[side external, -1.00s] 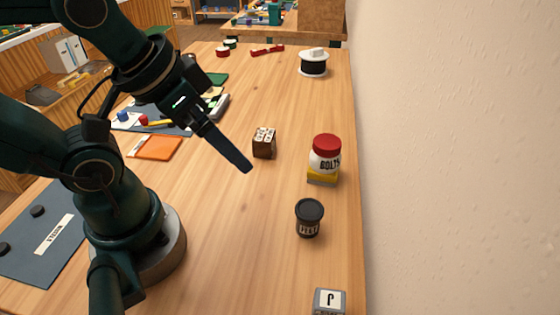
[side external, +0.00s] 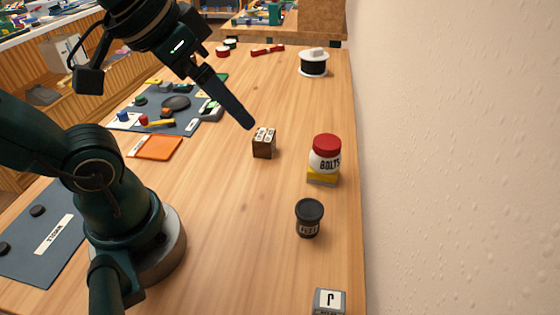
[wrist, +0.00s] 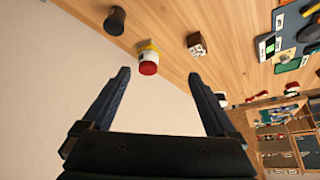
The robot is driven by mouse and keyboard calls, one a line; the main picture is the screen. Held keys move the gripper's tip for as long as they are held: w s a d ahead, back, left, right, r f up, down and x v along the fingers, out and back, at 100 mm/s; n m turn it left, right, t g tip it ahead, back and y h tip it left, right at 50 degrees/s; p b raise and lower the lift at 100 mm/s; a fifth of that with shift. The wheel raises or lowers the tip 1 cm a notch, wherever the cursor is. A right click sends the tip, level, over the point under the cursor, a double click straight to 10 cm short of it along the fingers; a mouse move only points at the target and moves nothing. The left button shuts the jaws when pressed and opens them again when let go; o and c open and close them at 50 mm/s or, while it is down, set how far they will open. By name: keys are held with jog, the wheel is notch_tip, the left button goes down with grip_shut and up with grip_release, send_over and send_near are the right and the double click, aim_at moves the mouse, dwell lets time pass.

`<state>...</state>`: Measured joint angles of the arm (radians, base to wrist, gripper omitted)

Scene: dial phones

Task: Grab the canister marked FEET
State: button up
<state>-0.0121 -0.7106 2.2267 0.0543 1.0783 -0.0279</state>
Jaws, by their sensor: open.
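The dark canister (side external: 309,218) with a black lid stands upright on the table, right of my arm's base; its small label seems to read FEET. In the wrist view the dark canister (wrist: 115,20) is at the top, beyond the fingertips. My gripper (side external: 250,126) is open and empty, raised above the table near the brown block, well behind the canister and to its left. In the wrist view the two fingers of my gripper (wrist: 158,75) are spread wide with nothing between them.
A red-lidded BOLTS jar (side external: 326,155) sits on a yellow and grey block behind the canister. A brown block (side external: 264,143) stands left of it. A grey block (side external: 329,302) is at the front edge. A wall runs along the right. The table left of the canister is clear.

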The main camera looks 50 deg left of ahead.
jog(key=w+a+r+t+y, duration=0.2)
jog(key=w+a+r+t, duration=0.15)
jog(key=w, duration=0.25)
jog(key=w+a+r+t+y, duration=0.2)
jog(key=w+a+r+t, duration=0.15)
jog(key=w, duration=0.25)
jog(key=w+r+m+t+h, duration=0.1)
jog(key=w+r+m+t, duration=0.1)
jog(key=w+m, duration=0.15)
jog(key=m+g+h, duration=1.1)
jog(key=h, duration=0.5)
send_over(298, 205)
jog(key=a, duration=0.3)
notch_tip(298, 205, down, 10)
jog(key=r, duration=0.1)
jog(key=f, duration=1.8)
jog(key=shift+s+d, duration=0.2)
jog(key=shift+d, duration=0.1)
jog(key=shift+x, duration=2.5)
